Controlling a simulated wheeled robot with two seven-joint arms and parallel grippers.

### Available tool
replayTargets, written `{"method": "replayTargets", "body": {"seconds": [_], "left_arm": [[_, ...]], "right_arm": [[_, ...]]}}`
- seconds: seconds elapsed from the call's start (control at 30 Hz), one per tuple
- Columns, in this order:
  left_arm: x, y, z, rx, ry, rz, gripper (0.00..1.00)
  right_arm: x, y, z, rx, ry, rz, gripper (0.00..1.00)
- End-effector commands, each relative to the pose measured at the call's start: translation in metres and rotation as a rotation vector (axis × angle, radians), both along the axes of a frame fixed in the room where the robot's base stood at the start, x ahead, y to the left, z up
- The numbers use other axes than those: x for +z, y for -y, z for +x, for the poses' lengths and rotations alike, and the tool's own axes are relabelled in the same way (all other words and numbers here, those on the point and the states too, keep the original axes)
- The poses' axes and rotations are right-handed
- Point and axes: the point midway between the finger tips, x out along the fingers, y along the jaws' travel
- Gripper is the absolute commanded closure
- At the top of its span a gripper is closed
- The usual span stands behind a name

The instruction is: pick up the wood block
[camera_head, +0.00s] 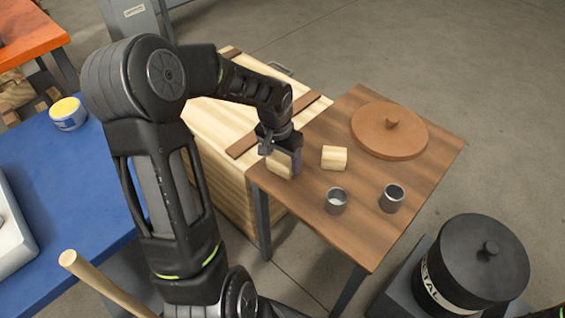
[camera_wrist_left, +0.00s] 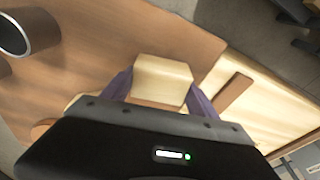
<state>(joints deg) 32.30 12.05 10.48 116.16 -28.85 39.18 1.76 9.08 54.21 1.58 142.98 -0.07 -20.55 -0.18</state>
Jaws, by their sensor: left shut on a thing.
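A pale wood block (camera_head: 279,165) is held in my left gripper (camera_head: 283,158) at the left edge of the brown wooden table (camera_head: 375,215). In the left wrist view the block (camera_wrist_left: 161,80) sits between the two fingers (camera_wrist_left: 158,92), which are shut on it. I cannot tell whether the block touches the tabletop. A second pale wood block (camera_head: 334,157) lies on the table just to the right of the gripper. My right gripper is not in view.
Two grey metal cups (camera_head: 336,201) (camera_head: 391,198) stand near the table's front. A round brown lid (camera_head: 389,130) with a knob lies at the back. A wooden crate (camera_head: 230,150) adjoins the left side. A black lidded drum (camera_head: 470,265) stands at lower right.

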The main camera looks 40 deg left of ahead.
Motion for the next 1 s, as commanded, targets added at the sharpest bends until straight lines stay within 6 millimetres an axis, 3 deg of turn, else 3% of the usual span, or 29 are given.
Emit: {"method": "replayTargets", "body": {"seconds": [0.2, 0.53, 1.0], "left_arm": [[0.0, 0.0, 0.0, 0.0, 0.0, 0.0, 0.73], [0.007, 0.0, 0.001, 0.0, 0.002, 0.001, 0.73], [0.086, 0.0, 0.001, -0.001, 0.003, 0.001, 0.73]], "right_arm": [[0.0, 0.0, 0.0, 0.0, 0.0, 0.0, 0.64], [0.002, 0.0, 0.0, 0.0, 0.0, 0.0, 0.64], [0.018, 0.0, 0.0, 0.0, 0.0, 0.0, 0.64]]}}
